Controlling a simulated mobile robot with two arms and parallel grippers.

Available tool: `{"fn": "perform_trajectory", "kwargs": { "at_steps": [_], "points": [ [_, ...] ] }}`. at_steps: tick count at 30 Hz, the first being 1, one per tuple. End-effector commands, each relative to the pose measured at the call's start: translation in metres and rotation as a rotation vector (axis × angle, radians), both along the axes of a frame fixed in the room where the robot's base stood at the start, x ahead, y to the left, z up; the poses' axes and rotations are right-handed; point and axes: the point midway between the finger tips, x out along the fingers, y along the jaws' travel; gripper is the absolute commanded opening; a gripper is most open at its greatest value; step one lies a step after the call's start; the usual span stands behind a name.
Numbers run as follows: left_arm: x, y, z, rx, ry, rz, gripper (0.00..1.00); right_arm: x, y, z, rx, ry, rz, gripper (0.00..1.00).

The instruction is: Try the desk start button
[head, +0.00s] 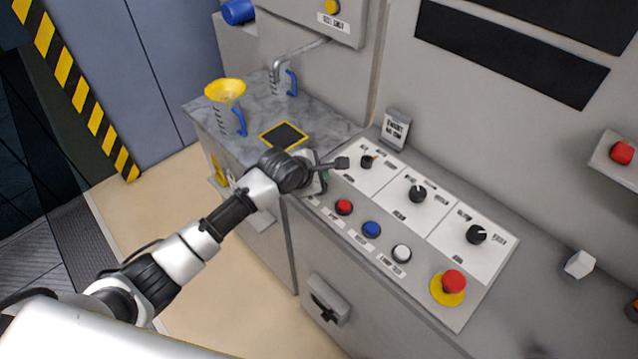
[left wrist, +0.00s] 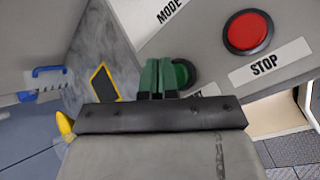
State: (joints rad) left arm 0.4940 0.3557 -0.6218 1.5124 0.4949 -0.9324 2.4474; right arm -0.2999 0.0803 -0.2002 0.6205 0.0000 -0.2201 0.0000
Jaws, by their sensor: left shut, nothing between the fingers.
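The desk control panel (head: 385,205) slopes on the desk at the right. The green start button (left wrist: 186,74) shows partly in the left wrist view, beside the red stop button (left wrist: 248,32). My left gripper (head: 320,181) is shut and empty at the panel's near left corner. In the left wrist view its fingertips (left wrist: 160,76) overlap the left part of the green button; I cannot tell whether they touch it. In the head view my gripper hides most of the green button. The red stop button (head: 344,207) shows there too. My right gripper is not in view.
The panel also has a blue button (head: 371,229), a white button (head: 401,253), several knobs and a red emergency stop (head: 453,281) on yellow. A jug with a yellow funnel (head: 226,90) stands on the grey counter (head: 258,102) at the left.

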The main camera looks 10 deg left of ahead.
Motion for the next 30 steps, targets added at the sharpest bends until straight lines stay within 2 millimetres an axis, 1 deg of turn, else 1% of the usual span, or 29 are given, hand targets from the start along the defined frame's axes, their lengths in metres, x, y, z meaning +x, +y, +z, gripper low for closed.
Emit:
{"fn": "perform_trajectory", "kwargs": {
  "at_steps": [7,15,30],
  "points": [
    [0.0,0.0,-0.001,-0.001,0.001,0.0,0.0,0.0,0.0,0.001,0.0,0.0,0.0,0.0],
    [0.0,0.0,-0.008,0.0,0.002,0.001,0.0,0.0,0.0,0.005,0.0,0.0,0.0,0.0],
    [0.0,0.0,-0.01,-0.001,0.0,0.001,0.0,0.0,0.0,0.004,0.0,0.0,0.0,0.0]
  ]
}}
